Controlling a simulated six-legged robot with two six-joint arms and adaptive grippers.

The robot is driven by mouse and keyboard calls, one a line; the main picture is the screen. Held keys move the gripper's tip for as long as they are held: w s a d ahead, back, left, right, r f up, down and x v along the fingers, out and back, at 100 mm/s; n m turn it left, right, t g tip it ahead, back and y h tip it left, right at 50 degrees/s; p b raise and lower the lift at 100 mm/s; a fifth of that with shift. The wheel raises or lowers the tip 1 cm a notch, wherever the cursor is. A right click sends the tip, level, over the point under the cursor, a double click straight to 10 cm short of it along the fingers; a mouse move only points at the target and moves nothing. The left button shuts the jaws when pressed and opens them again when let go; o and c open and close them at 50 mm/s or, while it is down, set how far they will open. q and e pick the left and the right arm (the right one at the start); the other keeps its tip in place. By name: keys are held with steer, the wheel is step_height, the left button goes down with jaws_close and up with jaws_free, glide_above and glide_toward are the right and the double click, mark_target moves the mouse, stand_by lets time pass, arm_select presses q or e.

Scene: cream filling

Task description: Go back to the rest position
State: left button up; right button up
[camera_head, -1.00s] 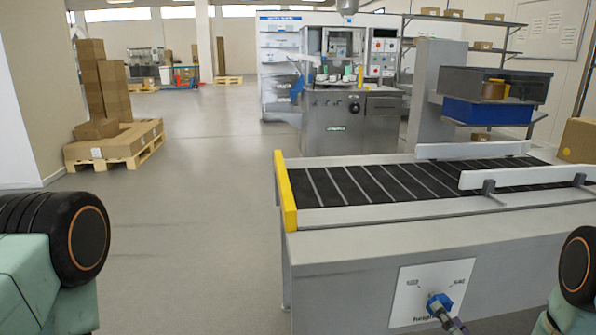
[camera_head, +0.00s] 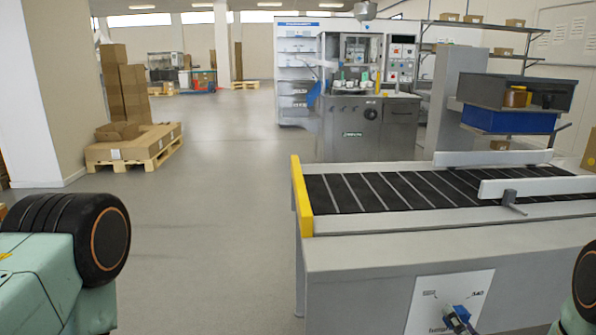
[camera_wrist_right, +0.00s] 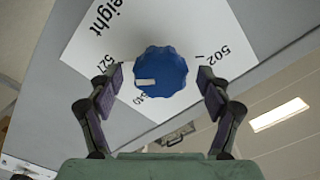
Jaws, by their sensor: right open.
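A blue ribbed knob (camera_head: 456,316) sits on a white labelled plate (camera_head: 425,301) on the front of the conveyor, low in the head view. My right gripper (camera_head: 466,322) is small beside the knob there. In the right wrist view the knob (camera_wrist_right: 162,74) has a white pointer mark and sits on the plate (camera_wrist_right: 215,45) with printed numbers. My right gripper (camera_wrist_right: 160,88) is open, one finger on each side of the knob, with a visible gap on both sides. My left gripper is out of view.
The conveyor (camera_head: 340,228) with its yellow end (camera_head: 301,200) fills the right side. A filling machine (camera_head: 350,120) and a blue bin (camera_head: 510,120) stand behind it. Cardboard boxes on a pallet (camera_head: 135,155) stand at left. The floor (camera_head: 220,220) between is clear.

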steer(key=s, duration=1)
steer(key=w, duration=1.1)
steer(key=shift+w+a, duration=0.1)
steer(key=shift+w, duration=0.35)
steer(key=n+p, duration=0.1)
steer(key=n, duration=0.2)
steer(key=shift+r+n, duration=0.1)
steer(key=shift+n, duration=0.3)
steer(key=n+p, duration=0.1)
steer(key=n, duration=0.6)
steer(key=shift+p, duration=0.4)
steer(key=n, duration=0.5)
steer(key=shift+n+p, duration=0.3)
steer(key=shift+n, duration=0.1)
steer(key=n, duration=0.5)
